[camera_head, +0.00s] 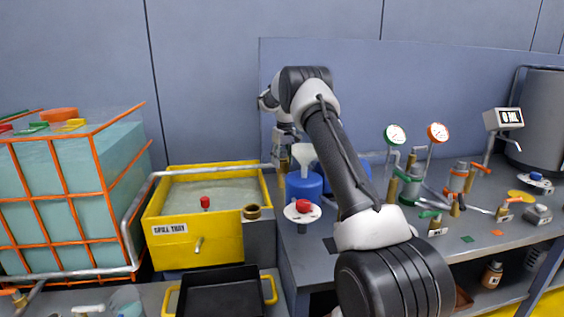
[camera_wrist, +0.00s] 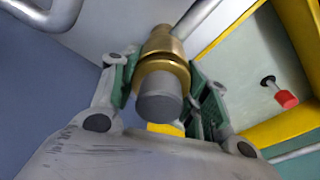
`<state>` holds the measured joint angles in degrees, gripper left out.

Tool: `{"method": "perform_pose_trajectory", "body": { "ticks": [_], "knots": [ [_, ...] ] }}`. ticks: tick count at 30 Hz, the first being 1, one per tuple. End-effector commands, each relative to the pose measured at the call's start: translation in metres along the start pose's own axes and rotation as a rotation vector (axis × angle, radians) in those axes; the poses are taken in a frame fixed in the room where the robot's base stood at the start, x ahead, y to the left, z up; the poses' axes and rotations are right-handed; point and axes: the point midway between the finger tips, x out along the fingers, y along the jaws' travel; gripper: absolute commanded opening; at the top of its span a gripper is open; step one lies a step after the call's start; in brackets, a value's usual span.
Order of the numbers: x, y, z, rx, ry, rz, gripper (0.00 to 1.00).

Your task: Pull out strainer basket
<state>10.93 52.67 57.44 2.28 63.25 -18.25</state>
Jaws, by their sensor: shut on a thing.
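In the wrist view my gripper (camera_wrist: 164,84) has its green-padded fingers on both sides of a brass cylindrical fitting (camera_wrist: 160,46) with a round grey end. The fitting appears in line with a grey pipe behind it; I cannot tell whether they are joined. No strainer basket can be made out for certain; I cannot tell whether one is inside the brass part. In the head view my gripper (camera_head: 284,150) is at the pipe's right end, above the bench's left side, and partly hidden by its small size. A brass ring (camera_head: 252,211) sits beside the yellow tray.
The yellow spill tray (camera_head: 200,249) with a red knob (camera_head: 205,202) stands left of my gripper. A white funnel (camera_head: 304,158), blue container (camera_head: 303,186) and red valve knob (camera_head: 303,206) are close to the right. A grey pipe (camera_head: 210,170) runs along the tray's back. Gauges (camera_head: 395,135) stand farther right.

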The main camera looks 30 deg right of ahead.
Motion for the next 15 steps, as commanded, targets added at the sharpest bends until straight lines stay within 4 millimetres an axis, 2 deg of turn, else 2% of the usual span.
{"method": "perform_pose_trajectory", "body": {
  "ticks": [8, 15],
  "knots": [
    [-0.004, 0.001, 0.0, 0.0, 0.0, 0.002, 0.24],
    [-0.016, 0.002, -0.002, 0.0, 0.001, 0.002, 0.24]
  ]
}}
